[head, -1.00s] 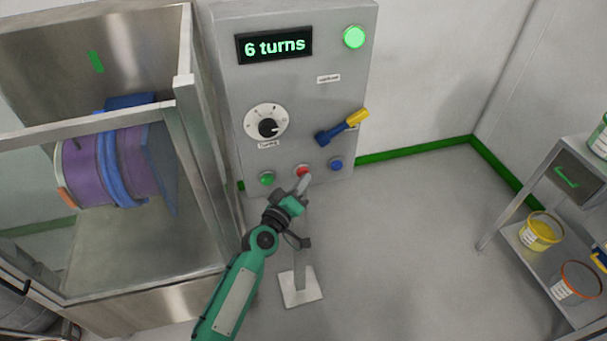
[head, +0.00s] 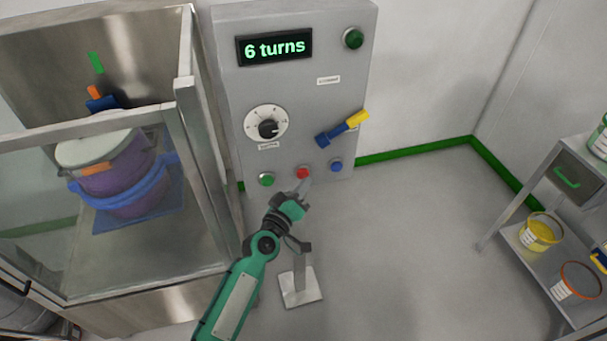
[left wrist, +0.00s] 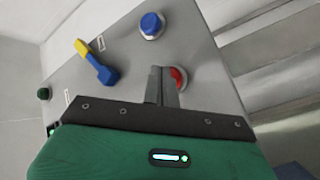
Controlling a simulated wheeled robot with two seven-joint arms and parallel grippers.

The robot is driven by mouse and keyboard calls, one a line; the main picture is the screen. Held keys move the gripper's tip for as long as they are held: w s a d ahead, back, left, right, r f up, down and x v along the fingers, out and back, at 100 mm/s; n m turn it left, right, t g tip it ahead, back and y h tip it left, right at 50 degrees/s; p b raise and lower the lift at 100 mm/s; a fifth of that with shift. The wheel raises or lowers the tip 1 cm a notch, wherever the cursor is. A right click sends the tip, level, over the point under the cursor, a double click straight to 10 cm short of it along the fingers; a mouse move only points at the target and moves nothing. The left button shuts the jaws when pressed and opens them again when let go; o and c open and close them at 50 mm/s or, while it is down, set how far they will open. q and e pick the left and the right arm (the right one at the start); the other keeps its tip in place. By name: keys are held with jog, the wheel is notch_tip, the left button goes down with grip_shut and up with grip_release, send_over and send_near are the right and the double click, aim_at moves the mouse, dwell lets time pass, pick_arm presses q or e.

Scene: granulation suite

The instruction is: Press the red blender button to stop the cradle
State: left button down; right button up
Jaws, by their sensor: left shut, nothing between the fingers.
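The red button (head: 303,172) sits low on the grey control panel (head: 220,60), between a green button (head: 266,179) and a blue button (head: 336,165). My left gripper (head: 303,187) is shut and empty, its fingertips just below the red button. In the left wrist view the fingers (left wrist: 162,85) partly cover the red button (left wrist: 179,78); I cannot tell whether they touch it. The panel display (head: 275,47) reads "6 turns", and the green lamp (head: 353,39) above is dark. The purple drum with a blue band (head: 120,185) stands upright in the cradle enclosure. My right gripper is out of view.
A dial (head: 268,124) and a blue lever with a yellow end (head: 342,128) are on the panel. The metal-framed enclosure (head: 190,150) stands close on the left. A shelf (head: 510,235) with tubs is at right.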

pick_arm(q)
jog(key=shift+s, duration=0.2)
jog(key=shift+d, duration=0.1)
jog(key=s, duration=0.1)
jog(key=s+d+p, duration=0.1)
jog(key=s, duration=0.2)
jog(key=shift+s+d, duration=0.25)
jog(key=shift+s, duration=0.15)
dwell(0.6)
